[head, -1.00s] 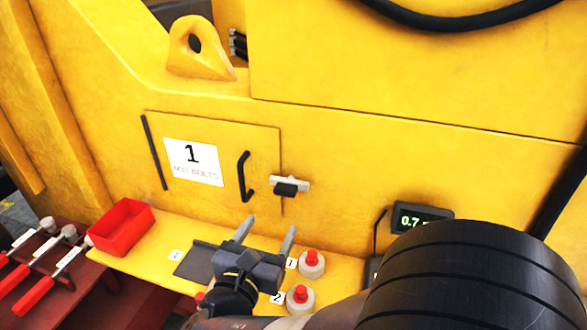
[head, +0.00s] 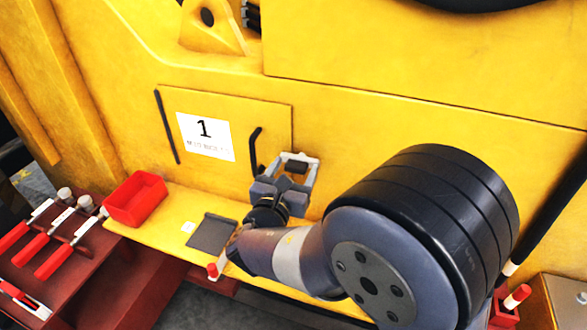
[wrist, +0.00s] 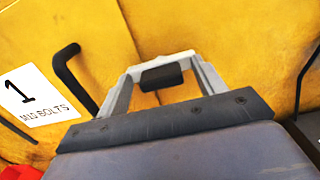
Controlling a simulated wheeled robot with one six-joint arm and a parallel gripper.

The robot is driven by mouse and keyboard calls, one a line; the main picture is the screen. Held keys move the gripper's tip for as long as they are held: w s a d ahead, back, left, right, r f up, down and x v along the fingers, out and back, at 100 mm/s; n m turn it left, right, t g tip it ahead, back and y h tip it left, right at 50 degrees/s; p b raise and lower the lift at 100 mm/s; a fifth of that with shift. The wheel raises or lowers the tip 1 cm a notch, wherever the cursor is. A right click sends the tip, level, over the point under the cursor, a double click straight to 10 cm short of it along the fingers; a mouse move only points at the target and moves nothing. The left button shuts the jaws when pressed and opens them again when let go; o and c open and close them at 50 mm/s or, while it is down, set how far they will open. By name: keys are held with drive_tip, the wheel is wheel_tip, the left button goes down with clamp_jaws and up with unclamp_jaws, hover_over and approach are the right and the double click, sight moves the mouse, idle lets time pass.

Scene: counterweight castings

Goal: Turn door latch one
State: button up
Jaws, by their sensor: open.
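Door one (head: 270,116) is a shut yellow panel with a white "1" label (head: 206,137) and a black bar handle (head: 254,150). Its latch (head: 297,168), a pale bar with a black knob, sits at the door's right edge. In the wrist view the black knob (wrist: 161,76) lies between my finger ends, with the pale bar close to the tips. My gripper (head: 299,160) is open, its two pale fingers either side of the knob. It also shows in the wrist view (wrist: 165,70). I cannot tell whether either finger touches the latch.
A yellow ledge (head: 178,212) runs below the door, with a red open bin (head: 136,199) and a dark plate (head: 212,232). Red-handled tools (head: 60,256) lie on a dark red bench at left. A black hose (head: 548,220) runs at right. My arm hides much of the ledge.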

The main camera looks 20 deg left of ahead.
drive_tip(key=shift+c, duration=0.4)
drive_tip(key=c, duration=0.9)
drive_tip(key=shift+f+m+b, duration=0.15)
drive_tip(key=shift+m+b, duration=0.15)
drive_tip(key=shift+b, duration=0.3)
drive_tip(key=m+b, duration=0.1)
drive_tip(key=b, duration=0.1)
drive_tip(key=m+b, duration=0.1)
drive_tip(key=b, duration=0.1)
drive_tip(key=shift+f+m+b, duration=0.25)
drive_tip(key=shift+m+b, duration=0.05)
drive_tip(key=shift+b, duration=0.1)
drive_tip(key=m+b, duration=0.7)
drive_tip(key=b, duration=0.4)
drive_tip(key=m+b, duration=0.7)
drive_tip(key=b, duration=0.3)
drive_tip(key=shift+d+m+b, duration=0.2)
drive_tip(key=shift+m+b, duration=0.15)
drive_tip(key=shift+m, duration=0.05)
drive_tip(key=shift+r, duration=0.15)
